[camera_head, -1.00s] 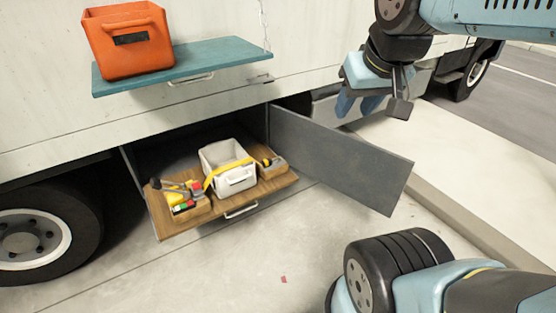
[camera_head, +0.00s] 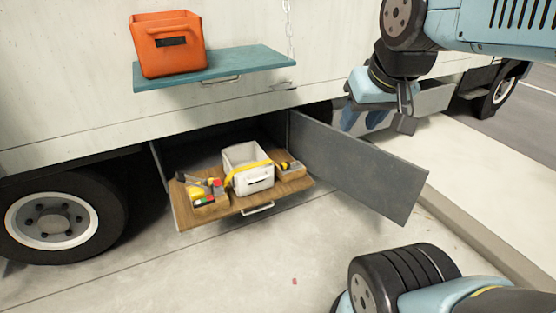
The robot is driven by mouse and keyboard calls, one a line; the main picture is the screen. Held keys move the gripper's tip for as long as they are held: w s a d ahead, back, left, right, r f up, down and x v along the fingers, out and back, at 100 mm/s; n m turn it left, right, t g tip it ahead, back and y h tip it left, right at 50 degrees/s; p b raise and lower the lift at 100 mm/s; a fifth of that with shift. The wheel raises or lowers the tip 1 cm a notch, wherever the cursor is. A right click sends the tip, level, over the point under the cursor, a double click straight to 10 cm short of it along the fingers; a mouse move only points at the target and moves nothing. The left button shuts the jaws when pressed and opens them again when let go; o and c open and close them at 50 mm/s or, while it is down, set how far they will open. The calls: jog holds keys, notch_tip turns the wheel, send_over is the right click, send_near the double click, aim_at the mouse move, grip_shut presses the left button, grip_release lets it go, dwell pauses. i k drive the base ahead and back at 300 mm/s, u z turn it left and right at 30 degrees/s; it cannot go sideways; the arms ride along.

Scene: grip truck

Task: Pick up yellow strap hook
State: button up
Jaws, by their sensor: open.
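A yellow strap (camera_head: 247,171) lies across the white bin (camera_head: 252,184) on the pulled-out wooden drawer (camera_head: 232,216) under the truck. I cannot make out the hook on the strap at this size. My gripper (camera_head: 378,122) hangs at the upper right, in front of the truck side and above the open grey door. Its fingers point down, are open and hold nothing. It is well to the right of the strap and higher, apart from it.
The open grey door (camera_head: 355,170) stands between drawer and gripper side. An orange crate (camera_head: 167,45) sits on the teal shelf (camera_head: 215,70) above.

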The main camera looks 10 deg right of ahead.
aim_at(285, 166)
jog(key=i, duration=0.85)
jog(key=z, duration=0.05)
